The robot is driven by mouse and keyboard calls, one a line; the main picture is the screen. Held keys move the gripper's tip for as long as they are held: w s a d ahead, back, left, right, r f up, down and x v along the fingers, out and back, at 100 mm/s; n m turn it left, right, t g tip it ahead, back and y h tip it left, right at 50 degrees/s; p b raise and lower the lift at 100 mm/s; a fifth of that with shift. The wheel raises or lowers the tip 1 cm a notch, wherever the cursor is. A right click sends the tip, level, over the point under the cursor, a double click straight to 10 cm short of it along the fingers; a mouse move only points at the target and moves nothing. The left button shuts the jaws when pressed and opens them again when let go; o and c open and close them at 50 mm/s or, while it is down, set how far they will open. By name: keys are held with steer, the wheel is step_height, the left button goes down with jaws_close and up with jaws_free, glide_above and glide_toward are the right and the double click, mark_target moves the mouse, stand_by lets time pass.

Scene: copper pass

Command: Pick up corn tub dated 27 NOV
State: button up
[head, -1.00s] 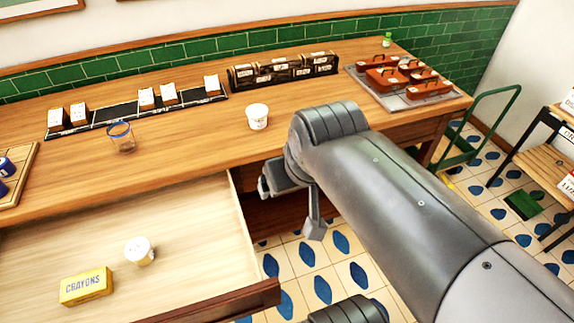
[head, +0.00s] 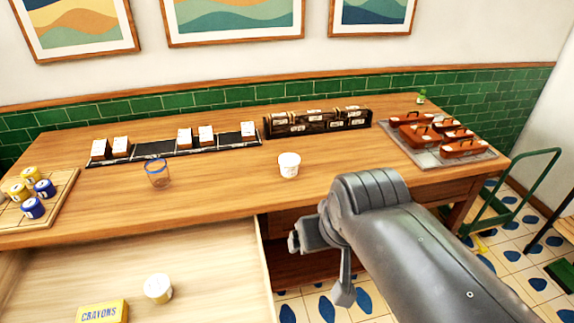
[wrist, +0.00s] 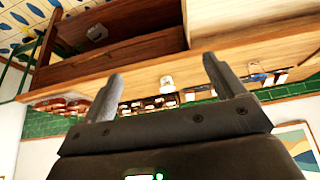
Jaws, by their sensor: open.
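A white tub (head: 289,165) stands upright on the wooden counter. A second white tub (head: 158,288), yellowish at its side, stands in the open drawer. The print on both is too small to read, so I cannot tell which is corn or dated 27 NOV. My gripper (head: 318,266) is open and empty in front of the counter, to the right of the drawer and below the counter tub. In the wrist view my gripper (wrist: 160,70) has its fingers spread, and a white tub (wrist: 166,82) shows beyond them, apart from both.
A crayons box (head: 102,312) lies in the drawer (head: 215,270). On the counter are a blue-rimmed glass (head: 157,173), a black rack (head: 155,152), a dark label box (head: 318,121), a board (head: 62,195) with yellow and blue tubs, and a tray (head: 480,157) of brown cases. A green cart (head: 535,160) stands right.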

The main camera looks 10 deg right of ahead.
steer(key=shift+o, duration=0.3)
steer(key=w+r+n, duration=0.2)
steer(key=w+r, duration=0.2)
steer(key=w, duration=0.6)
steer(key=n+g+y, duration=0.2)
steer(key=n+g, duration=0.1)
steer(key=n, duration=0.1)
glide_above(290, 159)
steer(key=s+d, duration=0.2)
steer(key=s, duration=0.1)
steer(key=f, duration=1.3)
steer(key=shift+w+a+f, duration=0.1)
steer(key=shift+w+f, duration=0.05)
steer(key=shift+w, duration=0.1)
steer(key=shift+w+f+n, duration=0.3)
steer(key=shift+w+f, duration=0.05)
steer(key=shift+f, duration=0.15)
steer(key=x, duration=0.4)
steer(key=shift+w+f, duration=0.1)
steer(key=shift+f, duration=0.25)
steer(key=x, duration=0.5)
steer(key=shift+w+a+f, duration=0.2)
steer(key=shift+a, duration=0.2)
